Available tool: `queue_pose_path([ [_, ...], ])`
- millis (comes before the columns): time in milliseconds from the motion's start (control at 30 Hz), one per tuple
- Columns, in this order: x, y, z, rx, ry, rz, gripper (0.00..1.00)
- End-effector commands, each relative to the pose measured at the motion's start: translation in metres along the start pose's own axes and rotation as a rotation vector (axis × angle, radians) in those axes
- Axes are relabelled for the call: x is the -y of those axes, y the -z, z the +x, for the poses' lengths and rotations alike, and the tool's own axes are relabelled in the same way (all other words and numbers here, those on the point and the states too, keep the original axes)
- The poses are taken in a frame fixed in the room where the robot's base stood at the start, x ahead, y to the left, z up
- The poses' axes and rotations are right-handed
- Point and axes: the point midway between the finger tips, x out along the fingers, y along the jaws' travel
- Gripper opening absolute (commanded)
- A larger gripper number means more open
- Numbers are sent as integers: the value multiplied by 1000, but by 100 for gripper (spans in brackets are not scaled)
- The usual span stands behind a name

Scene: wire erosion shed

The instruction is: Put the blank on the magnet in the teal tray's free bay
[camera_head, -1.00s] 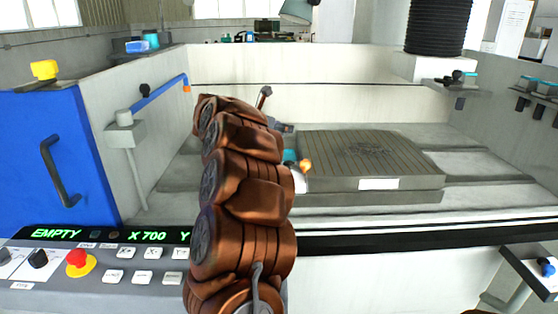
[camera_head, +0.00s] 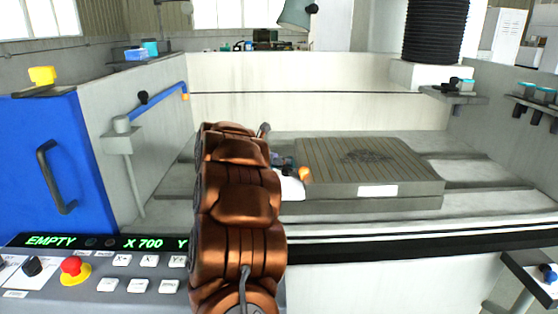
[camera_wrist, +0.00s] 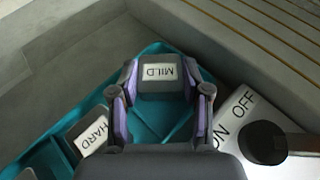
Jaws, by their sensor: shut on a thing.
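In the wrist view my gripper (camera_wrist: 160,72) has its lilac-padded fingers on both sides of a grey blank marked MILD (camera_wrist: 160,88) and is shut on it. The blank is over the teal tray (camera_wrist: 50,133); I cannot tell whether it touches the tray floor. Bare teal floor shows just below the blank. A grey blank marked HARD (camera_wrist: 88,140) sits in the tray to the lower left.
A white ON/OFF switch box (camera_wrist: 232,122) with a dark knob stands close right of the tray. The plate's side (camera_wrist: 250,50) rises beyond. A blue hinged pipe (camera_head: 160,98) and the machine's front rail (camera_head: 400,238) flank my arm.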

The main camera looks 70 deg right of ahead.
Motion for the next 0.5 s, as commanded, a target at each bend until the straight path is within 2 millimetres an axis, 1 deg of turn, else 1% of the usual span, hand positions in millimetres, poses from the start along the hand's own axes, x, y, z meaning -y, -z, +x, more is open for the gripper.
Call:
queue_pose_path([
  [200,-1,3,1,1,-1,-1,0],
  [233,0,3,1,0,-1,-1,48],
  [467,0,2,1,0,0,-1,72],
  [500,0,2,1,0,0,-1,72],
])
